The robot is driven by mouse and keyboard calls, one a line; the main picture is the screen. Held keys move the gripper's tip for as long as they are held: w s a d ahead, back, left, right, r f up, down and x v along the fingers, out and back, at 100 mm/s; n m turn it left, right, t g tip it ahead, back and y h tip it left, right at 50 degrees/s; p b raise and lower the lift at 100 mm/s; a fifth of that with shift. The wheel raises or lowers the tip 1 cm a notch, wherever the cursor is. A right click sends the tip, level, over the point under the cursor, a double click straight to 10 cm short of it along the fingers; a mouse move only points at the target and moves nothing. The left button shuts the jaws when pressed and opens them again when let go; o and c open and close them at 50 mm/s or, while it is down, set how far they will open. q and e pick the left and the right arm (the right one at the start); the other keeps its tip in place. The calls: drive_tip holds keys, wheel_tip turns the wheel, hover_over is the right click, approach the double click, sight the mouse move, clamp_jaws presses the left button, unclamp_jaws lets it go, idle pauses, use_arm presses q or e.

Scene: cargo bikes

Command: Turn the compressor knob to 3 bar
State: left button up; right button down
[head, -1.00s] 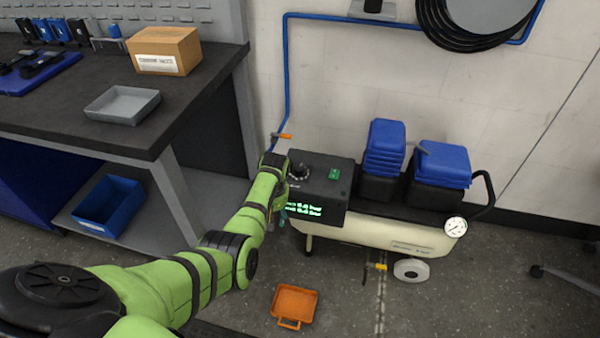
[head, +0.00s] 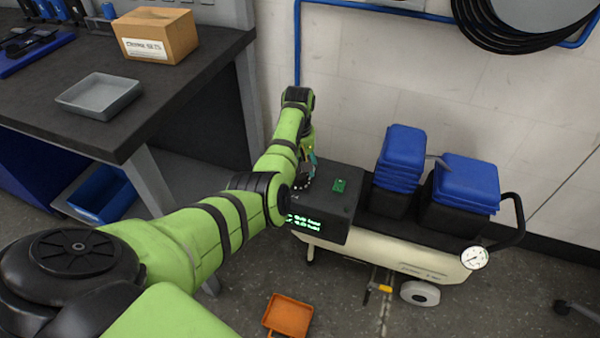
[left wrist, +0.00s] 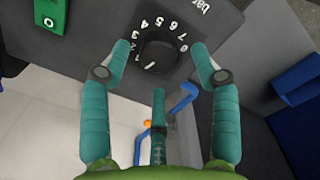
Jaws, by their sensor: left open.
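The compressor (head: 420,258) has a black control box (head: 328,208) on its left end. The black knob (left wrist: 160,54) is in the upper middle of the left wrist view, with white numerals up to 8 and "bar" beside it. Its white mark points to the lower left, near the low end of the scale; the smallest numerals are hard to read. In the head view the dial (head: 303,182) is partly hidden by my arm. My left gripper (head: 309,158) is over the dial. Its teal fingers (left wrist: 160,62) are open, spread around the knob with visible gaps. My right gripper is not in view.
A green switch (head: 340,186) and a lit green display (head: 318,222) are on the box. A blue pipe (head: 297,45) runs down the wall.

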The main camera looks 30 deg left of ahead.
sight(299, 177)
use_arm(q)
drive_tip(key=shift+w+f, duration=0.1)
drive_tip(key=shift+f, duration=1.25)
drive_tip(key=c, duration=1.1)
drive_tip(key=shift+c, duration=0.2)
drive_tip(key=shift+r, duration=0.1)
